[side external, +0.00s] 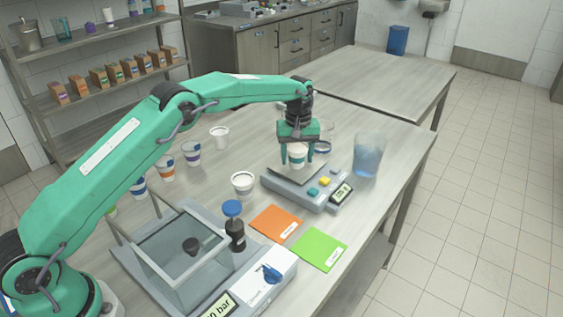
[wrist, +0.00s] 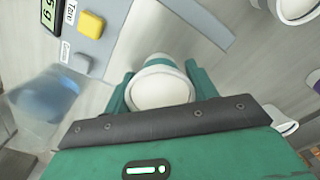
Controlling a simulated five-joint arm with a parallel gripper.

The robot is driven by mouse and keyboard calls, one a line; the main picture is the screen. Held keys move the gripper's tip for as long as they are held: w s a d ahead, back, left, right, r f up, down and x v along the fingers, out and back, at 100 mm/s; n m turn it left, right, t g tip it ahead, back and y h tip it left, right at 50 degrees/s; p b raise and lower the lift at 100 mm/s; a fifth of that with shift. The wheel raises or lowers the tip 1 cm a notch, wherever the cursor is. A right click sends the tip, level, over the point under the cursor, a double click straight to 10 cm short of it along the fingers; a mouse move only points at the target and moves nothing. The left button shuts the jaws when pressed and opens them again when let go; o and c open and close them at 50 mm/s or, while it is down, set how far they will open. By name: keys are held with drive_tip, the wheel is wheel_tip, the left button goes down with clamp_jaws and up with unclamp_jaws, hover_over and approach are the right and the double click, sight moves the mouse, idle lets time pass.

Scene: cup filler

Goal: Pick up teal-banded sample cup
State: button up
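The teal-banded sample cup (side external: 297,156) is white and upright, between the two fingers of my gripper (side external: 297,158), over the pan of the grey scale (side external: 275,185). In the wrist view the cup (wrist: 162,90) shows its round white top, with a finger of my gripper (wrist: 160,84) close on either side. The fingers lie along the cup's sides, but I cannot tell whether they press on it. Whether the cup's base rests on the pan is also unclear.
A clear beaker of blue liquid (side external: 368,155) stands right of the scale. A white cup (side external: 242,184) and several banded cups stand to the left. An orange card (side external: 275,223) and a green card (side external: 319,249) lie in front. A clear-walled chamber (side external: 187,255) stands front left.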

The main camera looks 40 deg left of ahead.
sight(298, 147)
drive_tip(key=shift+c, duration=0.6)
drive_tip(key=shift+r, duration=1.85)
drive_tip(key=shift+s+d+r, duration=0.1)
drive_tip(key=shift+d+r, duration=0.05)
drive_tip(key=shift+r, duration=0.2)
drive_tip(key=s+d+r, duration=0.6)
drive_tip(key=d, duration=0.3)
drive_tip(key=shift+s+r, duration=0.35)
drive_tip(key=shift+d, duration=0.1)
drive_tip(key=s+d+f+m, duration=0.2)
drive_tip(key=s+d, duration=0.5)
drive_tip(key=s, duration=0.3)
drive_tip(key=s+d+f+m, duration=0.2)
drive_tip(key=s+d, duration=0.6)
drive_tip(key=s, duration=0.2)
drive_tip(key=shift+s+f+m, duration=0.3)
drive_tip(key=shift+f, duration=0.05)
